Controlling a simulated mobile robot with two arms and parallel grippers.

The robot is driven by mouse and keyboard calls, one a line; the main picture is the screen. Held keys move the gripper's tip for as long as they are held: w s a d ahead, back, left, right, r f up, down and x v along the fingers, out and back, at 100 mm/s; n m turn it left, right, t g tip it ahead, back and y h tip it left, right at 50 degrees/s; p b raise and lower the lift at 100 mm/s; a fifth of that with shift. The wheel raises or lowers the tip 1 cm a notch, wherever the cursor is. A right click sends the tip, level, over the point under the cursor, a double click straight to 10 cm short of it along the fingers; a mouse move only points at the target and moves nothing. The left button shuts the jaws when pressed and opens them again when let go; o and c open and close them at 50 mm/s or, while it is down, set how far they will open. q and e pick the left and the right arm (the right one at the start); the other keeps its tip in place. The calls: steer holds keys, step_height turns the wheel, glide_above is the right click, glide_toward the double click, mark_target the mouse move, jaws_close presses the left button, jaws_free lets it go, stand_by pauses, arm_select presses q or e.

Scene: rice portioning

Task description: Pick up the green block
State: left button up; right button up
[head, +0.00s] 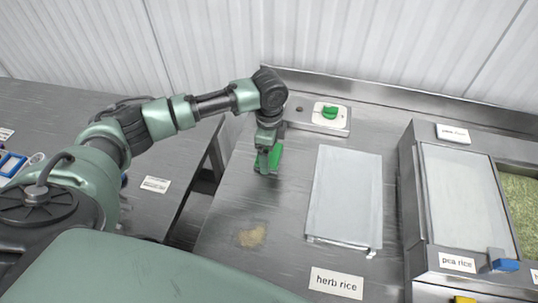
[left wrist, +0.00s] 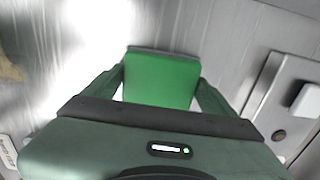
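The green block (head: 276,156) is on the steel counter, partly hidden behind my left gripper (head: 266,163) in the head view. My left gripper points down at it. In the left wrist view the block (left wrist: 161,80) lies between the two fingers of my left gripper (left wrist: 160,85), one at each side, close to its edges. Whether both fingers press on it is not clear. My right gripper is in neither view.
A control box with a green knob (head: 330,112) stands behind the block. A flat grey lid (head: 345,195) lies to the right, with a "herb rice" label (head: 336,283) in front. Rice bins (head: 455,200) stand further right. A beige patch (head: 251,236) lies on the counter.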

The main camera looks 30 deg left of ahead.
arm_select(q)
step_height(320, 180, up, 20)
steer(key=b, duration=0.2)
stand_by(0.4)
